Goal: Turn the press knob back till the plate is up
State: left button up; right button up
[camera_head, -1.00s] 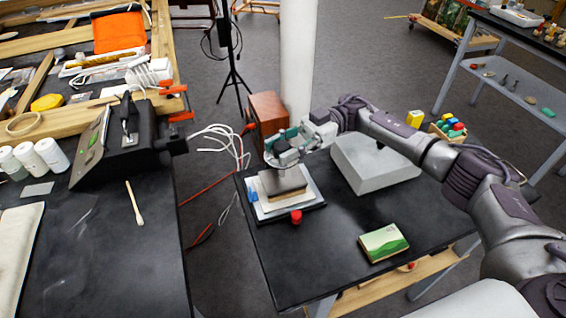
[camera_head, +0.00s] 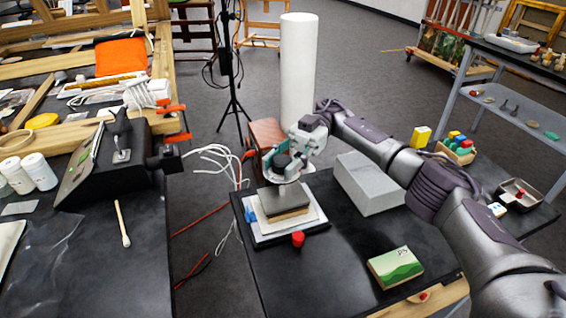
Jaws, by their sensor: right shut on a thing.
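The press stands at the near left part of the dark table, on a pale board (camera_head: 262,236). Its dark grey plate (camera_head: 270,201) lies level over a brown block (camera_head: 291,213); I cannot tell whether they touch. Above the plate is the dark round press knob (camera_head: 282,161). My right gripper (camera_head: 287,170) reaches in from the right and is shut on the knob, its pale green fingers around it. The gripper hides part of the knob and what is between knob and plate. My left gripper is not in view.
A red knob (camera_head: 298,239) and a blue piece (camera_head: 250,214) sit at the board's edges. A grey block (camera_head: 368,185) stands right of the press, under my right arm. A green box (camera_head: 395,267) lies in front. A white column (camera_head: 298,75) rises behind.

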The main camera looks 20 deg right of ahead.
aim_at(282, 159)
jog(key=shift+f, duration=0.15)
jog(key=o, duration=1.2)
jog(key=shift+a, duration=0.15)
jog(key=shift+c, duration=0.2)
notch_tip(282, 159, up, 10)
jog(key=shift+r, duration=0.1)
